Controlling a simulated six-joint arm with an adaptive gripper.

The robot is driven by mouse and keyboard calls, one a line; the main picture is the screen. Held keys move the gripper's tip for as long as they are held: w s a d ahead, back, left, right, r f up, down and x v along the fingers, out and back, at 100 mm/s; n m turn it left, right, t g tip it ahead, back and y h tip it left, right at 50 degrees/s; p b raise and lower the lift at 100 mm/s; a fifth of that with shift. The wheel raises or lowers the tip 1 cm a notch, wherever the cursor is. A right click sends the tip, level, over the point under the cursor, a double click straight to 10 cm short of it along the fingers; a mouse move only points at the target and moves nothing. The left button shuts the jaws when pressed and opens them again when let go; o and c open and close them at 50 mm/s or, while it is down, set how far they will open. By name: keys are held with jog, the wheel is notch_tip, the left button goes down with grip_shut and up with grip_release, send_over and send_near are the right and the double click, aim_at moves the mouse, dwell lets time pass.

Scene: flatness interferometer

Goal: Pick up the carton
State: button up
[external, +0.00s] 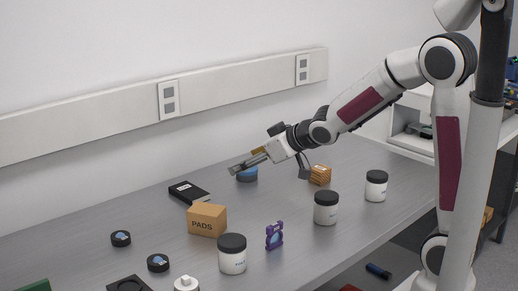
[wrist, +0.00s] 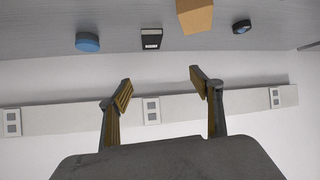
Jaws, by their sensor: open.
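The carton (external: 207,219) is a tan cardboard box marked PADS, standing on the grey bench left of the middle in the external view. It also shows at the top of the wrist view (wrist: 195,16), cut off by the frame edge. My gripper (external: 235,168) is open and empty, held above the bench, behind and to the right of the carton in the external view. In the wrist view its two fingers (wrist: 158,84) are spread with nothing between them, and the carton lies beyond them, apart.
A black box (external: 188,192) and a blue round tin (external: 247,174) lie near the wall. White jars with black lids (external: 232,254), a purple stand (external: 274,236) and a wooden block (external: 320,175) stand nearby. Small dark discs (external: 121,239) lie at the left.

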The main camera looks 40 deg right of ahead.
aim_at(205, 209)
jog(key=w+a+f+y, duration=0.1)
jog(key=w+a+f, duration=0.1)
jog(key=a, duration=0.1)
jog(key=w+a+f+n+y, duration=0.1)
jog(key=w+a+f+y, duration=0.1)
jog(key=a, duration=0.1)
jog(key=w+a+f+n+y, duration=0.1)
jog(key=w+a+f, duration=0.1)
jog(key=w+a, duration=0.1)
jog(key=shift+a+f+t, duration=0.3)
jog(key=shift+a, duration=0.3)
jog(key=shift+f, duration=2.95)
jog(key=shift+f, duration=0.1)
jog(key=shift+s+f, duration=0.1)
jog(key=shift+f, duration=0.35)
jog(key=shift+x, duration=2.5)
jog(key=c, duration=1.3)
